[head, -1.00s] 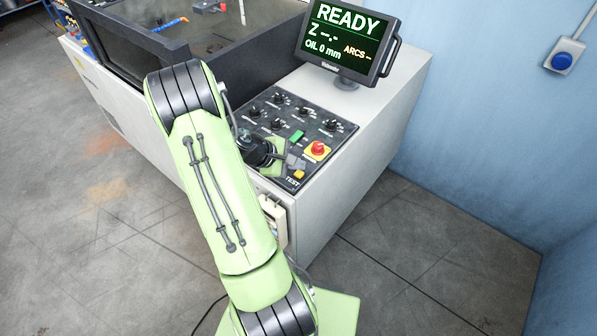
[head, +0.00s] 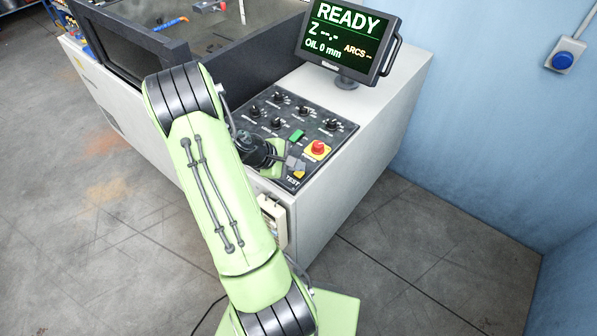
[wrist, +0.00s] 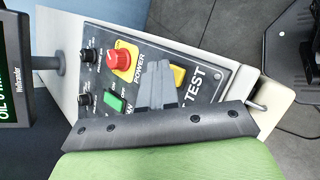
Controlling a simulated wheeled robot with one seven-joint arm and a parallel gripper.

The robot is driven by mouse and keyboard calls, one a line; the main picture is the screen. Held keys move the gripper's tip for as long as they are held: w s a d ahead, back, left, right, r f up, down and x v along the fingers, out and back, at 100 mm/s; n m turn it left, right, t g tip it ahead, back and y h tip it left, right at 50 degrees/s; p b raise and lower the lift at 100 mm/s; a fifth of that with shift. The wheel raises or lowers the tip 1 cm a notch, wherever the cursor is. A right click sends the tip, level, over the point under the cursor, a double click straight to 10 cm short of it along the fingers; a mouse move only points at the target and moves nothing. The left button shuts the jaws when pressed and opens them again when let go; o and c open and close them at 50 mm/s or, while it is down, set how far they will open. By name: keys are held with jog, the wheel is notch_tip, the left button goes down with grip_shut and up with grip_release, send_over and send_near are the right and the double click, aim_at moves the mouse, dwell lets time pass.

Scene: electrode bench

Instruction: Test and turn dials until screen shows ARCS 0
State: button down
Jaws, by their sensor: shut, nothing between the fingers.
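The screen (head: 346,38) reads READY, Z with dashes, OIL 0 mm and ARCS with a dash. Several black dials (head: 279,97) sit on the dark control panel (head: 262,107). My gripper (head: 296,163) is shut and empty over the panel's front corner, close to the yellow TEST button (head: 299,175). In the wrist view my gripper's fingers (wrist: 158,75) stand just beside the yellow button (wrist: 178,76); I cannot tell whether they touch anything. The dial settings are too small to read.
A red power knob on a yellow base (head: 318,148) and a green switch (head: 297,135) are close to my gripper. The dark tank (head: 125,60) stands at the left. A blue wall button (head: 562,60) is at the right.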

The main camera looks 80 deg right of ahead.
aim_at(296, 174)
jog(key=shift+f+b, duration=0.35)
jog(key=shift+f, duration=0.1)
dwell(0.5)
jog(key=shift+r+p, duration=0.85)
jog(key=shift+r, duration=0.1)
notch_tip(296, 174, up, 6)
jog(key=p, duration=0.5)
dwell(0.3)
